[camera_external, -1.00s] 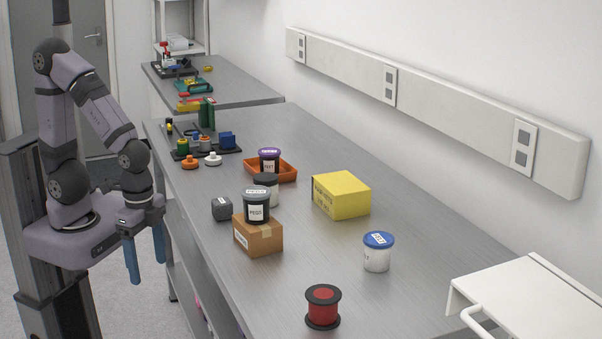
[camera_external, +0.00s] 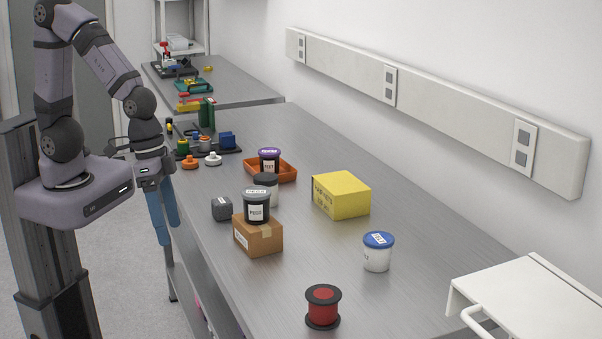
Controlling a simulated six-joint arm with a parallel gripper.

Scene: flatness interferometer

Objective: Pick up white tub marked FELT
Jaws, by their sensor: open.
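Two white tubs stand on the bench. One, with a blue lid (camera_external: 377,255), stands upright in the open at the right, with a label on its lid and side. The other, with a black lid (camera_external: 273,197), stands partly hidden behind a black tub. The lettering is too small for me to tell for certain which is marked FELT. My gripper (camera_external: 169,234) has blue fingers, open and empty, pointing down beside the bench's left edge. It is far to the left of the blue-lidded tub and apart from both tubs.
The black tub (camera_external: 257,209) stands on a cardboard box (camera_external: 258,238). An orange tray (camera_external: 285,172) holds a purple-lidded tub (camera_external: 269,163). A yellow box (camera_external: 341,195), red spool (camera_external: 323,308) and dark block (camera_external: 222,209) are nearby. Bare bench surrounds the blue-lidded tub.

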